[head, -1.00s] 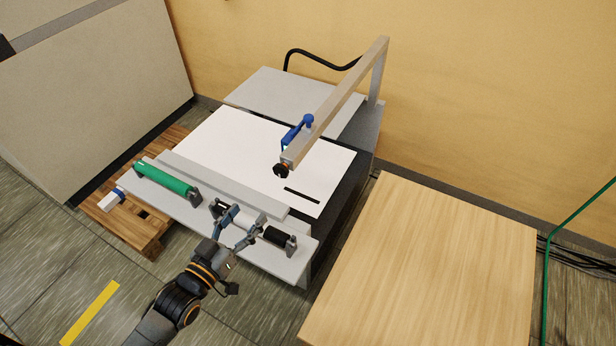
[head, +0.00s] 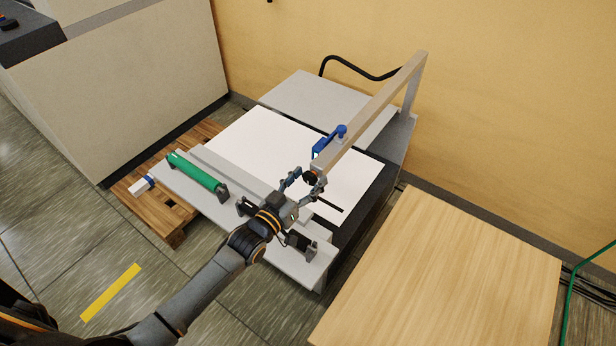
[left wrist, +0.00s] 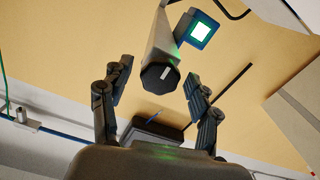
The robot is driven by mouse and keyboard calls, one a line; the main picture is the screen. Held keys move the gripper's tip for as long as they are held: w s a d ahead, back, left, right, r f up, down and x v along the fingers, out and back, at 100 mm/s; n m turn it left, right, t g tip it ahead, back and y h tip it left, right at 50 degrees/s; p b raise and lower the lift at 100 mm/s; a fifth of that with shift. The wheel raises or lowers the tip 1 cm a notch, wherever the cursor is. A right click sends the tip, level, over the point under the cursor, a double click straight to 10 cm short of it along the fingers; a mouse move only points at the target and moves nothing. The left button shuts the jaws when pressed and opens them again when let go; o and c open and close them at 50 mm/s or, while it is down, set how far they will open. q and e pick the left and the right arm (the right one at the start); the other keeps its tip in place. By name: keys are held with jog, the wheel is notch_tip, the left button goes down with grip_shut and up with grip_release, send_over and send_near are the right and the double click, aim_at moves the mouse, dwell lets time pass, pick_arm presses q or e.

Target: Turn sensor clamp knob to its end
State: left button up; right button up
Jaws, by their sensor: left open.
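The black clamp knob (head: 311,178) is at the near end of a long beam above the white sheet. In the left wrist view the knob (left wrist: 158,78) is a dark faceted disc with a white mark, facing my camera. The blue sensor (head: 321,146) sits beside the beam end, and its lit square face (left wrist: 200,31) shows upper right of the knob. My left gripper (head: 303,184) is open at the knob. In the left wrist view its fingers (left wrist: 158,76) appear on either side of the knob, with gaps; exact depth is unclear. My right gripper is not visible.
A green roller (head: 197,171) lies on the front shelf, and a dark roller end (head: 298,241) is below my arm. A wooden-topped table (head: 450,270) stands at right.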

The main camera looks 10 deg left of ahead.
pick_arm(q)
jog(key=shift+w+d, duration=0.1)
jog(key=shift+w, duration=0.1)
jog(key=c, duration=1.2)
